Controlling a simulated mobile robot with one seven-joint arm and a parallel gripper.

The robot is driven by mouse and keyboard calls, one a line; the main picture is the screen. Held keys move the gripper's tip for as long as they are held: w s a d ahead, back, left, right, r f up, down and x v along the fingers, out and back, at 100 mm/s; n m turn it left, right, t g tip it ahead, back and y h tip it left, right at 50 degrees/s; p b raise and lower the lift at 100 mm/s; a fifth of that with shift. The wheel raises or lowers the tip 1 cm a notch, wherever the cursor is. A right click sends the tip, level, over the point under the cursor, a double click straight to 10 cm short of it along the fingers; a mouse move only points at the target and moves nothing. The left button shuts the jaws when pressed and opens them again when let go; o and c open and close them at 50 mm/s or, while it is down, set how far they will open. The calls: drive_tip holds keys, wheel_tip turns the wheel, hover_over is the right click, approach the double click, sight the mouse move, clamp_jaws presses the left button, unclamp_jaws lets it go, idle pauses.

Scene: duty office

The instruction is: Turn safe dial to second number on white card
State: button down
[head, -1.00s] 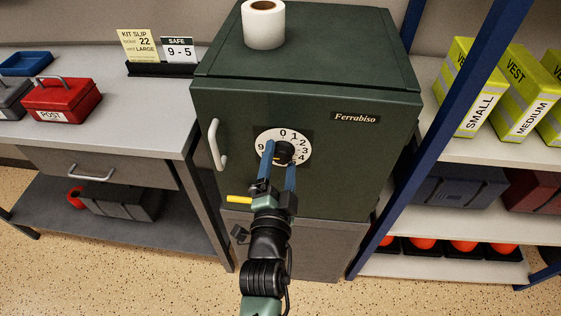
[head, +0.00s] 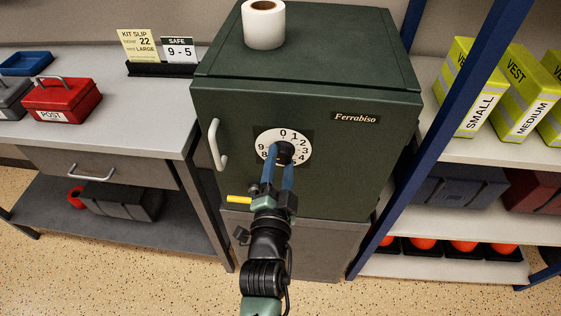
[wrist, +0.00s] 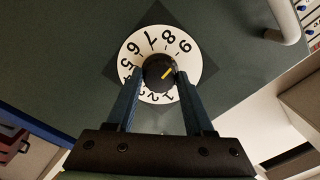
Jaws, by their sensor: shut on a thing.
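The safe dial is a white disc (head: 299,153) with black digits, 0 at the top, on the door of the green safe (head: 320,95). A black knob (head: 286,148) sits at its centre. In the wrist view, where the dial (wrist: 134,52) appears turned round, the yellow mark on the knob (wrist: 158,68) points towards about 9. My gripper (head: 278,157) is shut on the knob, one blue finger on each side; the fingers hide some lower digits. The white card (head: 180,50) reads "SAFE 9 - 5" and stands in a black holder on the counter.
The safe's pale handle (head: 217,145) is left of the dial. A paper roll (head: 263,25) stands on the safe. A yellow kit slip (head: 140,46) stands beside the card. A blue shelf post (head: 440,125) rises close to the safe's right.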

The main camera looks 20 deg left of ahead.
drive_tip(key=n, duration=0.5)
drive_tip(key=shift+n, duration=0.4)
drive_tip(key=n+p, duration=0.1)
drive_tip(key=n, duration=0.4)
drive_tip(key=shift+r, duration=0.1)
drive_tip(key=n, duration=0.6)
drive_tip(key=shift+n+p, duration=0.4)
drive_tip(key=n, duration=0.5)
drive_tip(key=shift+n+p, duration=0.3)
drive_tip(key=shift+c, duration=1.4)
unclamp_jaws()
